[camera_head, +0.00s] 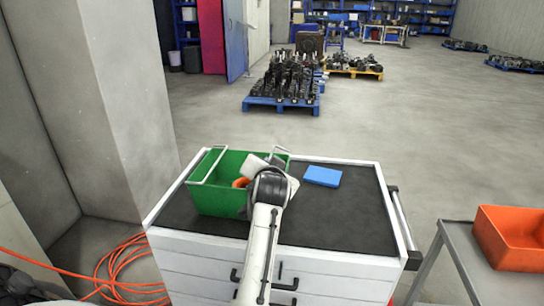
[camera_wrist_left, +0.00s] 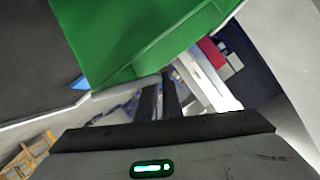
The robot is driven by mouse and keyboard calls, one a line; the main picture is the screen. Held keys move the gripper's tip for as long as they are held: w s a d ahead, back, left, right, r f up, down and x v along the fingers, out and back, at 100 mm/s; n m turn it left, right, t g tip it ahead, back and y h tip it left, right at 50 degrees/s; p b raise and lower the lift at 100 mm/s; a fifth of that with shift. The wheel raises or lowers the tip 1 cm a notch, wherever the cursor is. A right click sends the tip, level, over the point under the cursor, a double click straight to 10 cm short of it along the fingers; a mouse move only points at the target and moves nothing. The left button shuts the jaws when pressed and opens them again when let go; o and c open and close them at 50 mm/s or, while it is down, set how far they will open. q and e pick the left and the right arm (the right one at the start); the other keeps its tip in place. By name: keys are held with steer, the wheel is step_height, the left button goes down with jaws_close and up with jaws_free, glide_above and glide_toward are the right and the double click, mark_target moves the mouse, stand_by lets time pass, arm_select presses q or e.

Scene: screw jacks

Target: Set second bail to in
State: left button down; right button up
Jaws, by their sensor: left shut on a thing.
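A green crate (camera_head: 220,203) stands on the left of a dark-topped workbench. One pale bail (camera_head: 206,166) shows at its left end, apart from my gripper. My left arm reaches over the crate's right end, and its wrist hides the gripping point in the head view. In the left wrist view, the green crate wall (camera_wrist_left: 130,35) fills the top. My left gripper (camera_wrist_left: 160,82) has its dark fingers close together at a grey bail (camera_wrist_left: 122,88) beside the crate rim, shut on it. My right gripper is not in view.
An orange item (camera_head: 240,183) lies inside the crate. A blue flat block (camera_head: 322,176) lies to the right on the workbench (camera_head: 345,215), with bare top around it. An orange bin (camera_head: 512,238) sits on a grey table at right. Orange hose (camera_head: 118,270) coils on the floor at left.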

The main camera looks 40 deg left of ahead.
arm_select(q)
steer(key=shift+s+a+f+n+t+h, duration=0.1)
steer(key=shift+a+f+n+t+h, duration=0.1)
steer(key=shift+f+n+h, duration=0.3)
steer(key=shift+s+a+f+n+t+h, duration=0.1)
steer(key=shift+f+n+t+h, duration=0.15)
steer(key=shift+n, duration=0.35)
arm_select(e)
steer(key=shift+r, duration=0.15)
arm_select(q)
steer(key=c, duration=1.9)
jaws_free()
